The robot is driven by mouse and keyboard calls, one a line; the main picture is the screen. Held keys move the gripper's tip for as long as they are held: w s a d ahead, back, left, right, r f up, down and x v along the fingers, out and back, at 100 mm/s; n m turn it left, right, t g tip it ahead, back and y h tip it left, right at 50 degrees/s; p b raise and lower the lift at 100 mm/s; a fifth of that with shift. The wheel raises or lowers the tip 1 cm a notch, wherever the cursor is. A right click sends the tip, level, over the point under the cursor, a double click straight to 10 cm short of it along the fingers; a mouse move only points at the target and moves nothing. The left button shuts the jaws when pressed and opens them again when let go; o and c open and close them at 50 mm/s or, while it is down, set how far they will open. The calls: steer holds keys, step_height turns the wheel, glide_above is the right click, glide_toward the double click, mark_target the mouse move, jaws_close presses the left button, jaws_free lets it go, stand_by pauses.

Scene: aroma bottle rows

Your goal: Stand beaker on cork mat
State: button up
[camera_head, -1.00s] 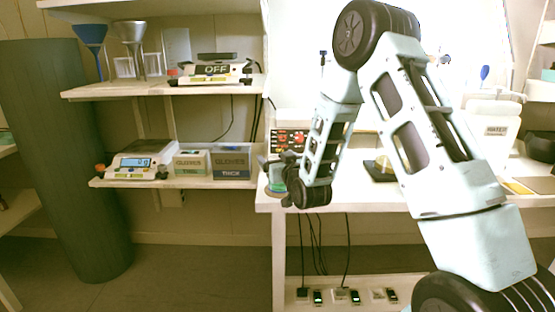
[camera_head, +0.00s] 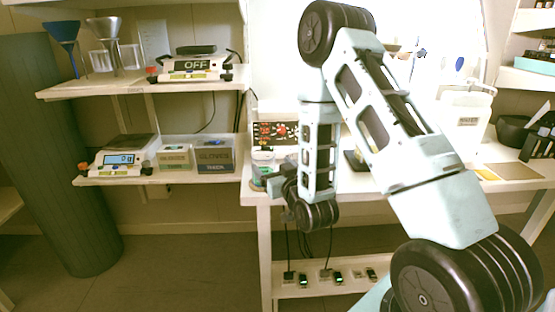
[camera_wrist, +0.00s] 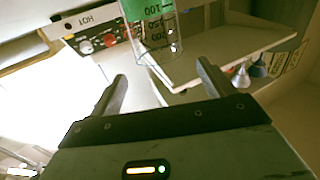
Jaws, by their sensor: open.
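A clear beaker (camera_head: 263,163) with a green label stands near the left end of the white table. It also shows at the top of the wrist view (camera_wrist: 150,28), inverted there, beyond my fingertips. My gripper (camera_head: 277,181) is beside the beaker at the table's left front edge. In the wrist view my gripper (camera_wrist: 160,86) is open, with nothing between its fingers. A flat tan mat (camera_head: 516,171), which looks like the cork mat, lies on the table's right part.
A red-and-black knobbed panel (camera_head: 275,134) is behind the beaker. A white jug (camera_head: 466,112) and a dark bowl (camera_head: 513,130) stand at the right. Shelves at left hold a lit scale (camera_head: 122,160) and a glove box (camera_head: 215,156). My arm hides the table's middle.

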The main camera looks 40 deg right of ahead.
steer(key=shift+p+v, duration=1.05)
steer(key=shift+p, duration=1.4)
steer(key=w+a+r+n+g+y, duration=0.1)
steer(key=w+a+n+g+y, duration=0.25)
steer(key=a, duration=0.85)
steer(key=s+a+r+n+g+y, duration=0.25)
steer(key=s+a+g, duration=0.3)
steer(key=a, duration=0.45)
steer(key=s+a+r+n+g, duration=0.1)
steer(key=s+r+g, duration=0.1)
steer(key=s, duration=0.6)
steer(key=s+a+r+n+g+h, duration=0.1)
steer(key=s+a+r+g, duration=0.1)
steer(key=s, duration=0.7)
steer(key=s+a+r+n+g, duration=0.1)
steer(key=s+r+n+g, duration=0.1)
steer(key=s, duration=0.7)
steer(key=r+g, duration=0.1)
steer(key=g, duration=0.1)
steer(key=shift+s+a+g+h, duration=0.15)
steer(key=shift+a+g+h, duration=0.15)
steer(key=shift+a, duration=0.05)
